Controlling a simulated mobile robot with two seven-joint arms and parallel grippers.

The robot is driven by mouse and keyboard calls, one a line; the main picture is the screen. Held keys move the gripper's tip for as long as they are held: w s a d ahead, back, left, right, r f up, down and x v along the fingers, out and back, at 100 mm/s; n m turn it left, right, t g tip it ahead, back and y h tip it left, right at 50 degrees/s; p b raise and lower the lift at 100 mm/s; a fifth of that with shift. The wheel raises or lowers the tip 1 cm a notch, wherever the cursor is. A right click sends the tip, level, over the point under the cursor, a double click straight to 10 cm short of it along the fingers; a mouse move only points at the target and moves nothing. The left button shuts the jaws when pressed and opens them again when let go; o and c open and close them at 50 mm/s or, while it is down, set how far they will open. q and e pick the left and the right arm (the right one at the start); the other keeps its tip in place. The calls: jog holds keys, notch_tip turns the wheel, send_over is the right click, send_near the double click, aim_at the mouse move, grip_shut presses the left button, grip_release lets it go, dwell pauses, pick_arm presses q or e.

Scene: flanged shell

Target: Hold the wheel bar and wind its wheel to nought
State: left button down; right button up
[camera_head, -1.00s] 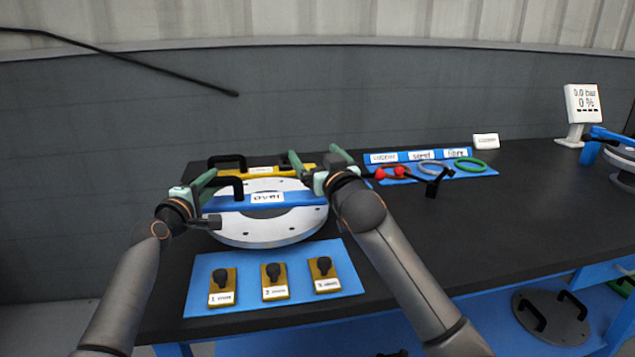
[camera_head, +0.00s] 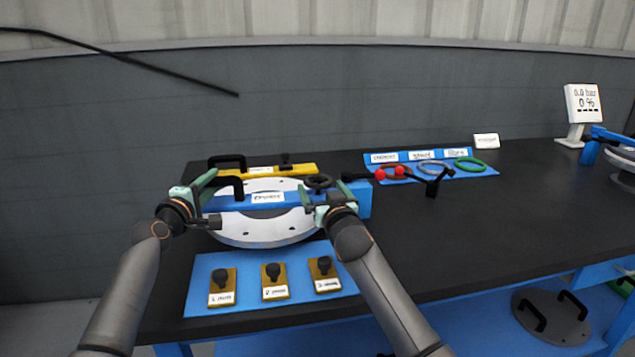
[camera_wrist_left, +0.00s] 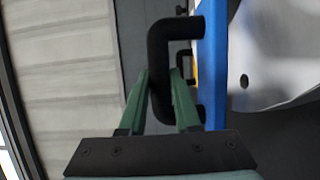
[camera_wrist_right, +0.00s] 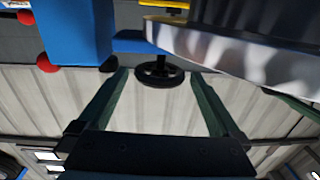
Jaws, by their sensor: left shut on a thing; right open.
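The blue wheel bar (camera_head: 237,203) lies across the pale round flange (camera_head: 262,235), with a white label on its middle. Its black handle (camera_wrist_left: 157,60) is at the left end, and my left gripper (camera_wrist_left: 160,88) is shut around it. The black wheel (camera_head: 318,181) is at the bar's right end; it also shows in the right wrist view (camera_wrist_right: 160,78). My right gripper (camera_head: 325,188) is open, its fingers either side of the wheel in the picture. I cannot tell whether the wheel is inside the jaws or just beyond the tips. The label text and any wheel scale are unreadable.
A yellow bar (camera_head: 300,169) lies behind the blue one. In front, a blue plate (camera_head: 198,297) carries three knobbed yellow blocks. A blue block (camera_head: 363,200) and red-balled lever (camera_head: 390,173) stand right of the wheel.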

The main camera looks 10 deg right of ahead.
aim_at(318, 178)
jog(key=shift+w+a+r, duration=0.1)
jog(key=shift+w+a, duration=0.05)
jog(key=shift+w, duration=2.05)
jog(key=c, duration=1.1)
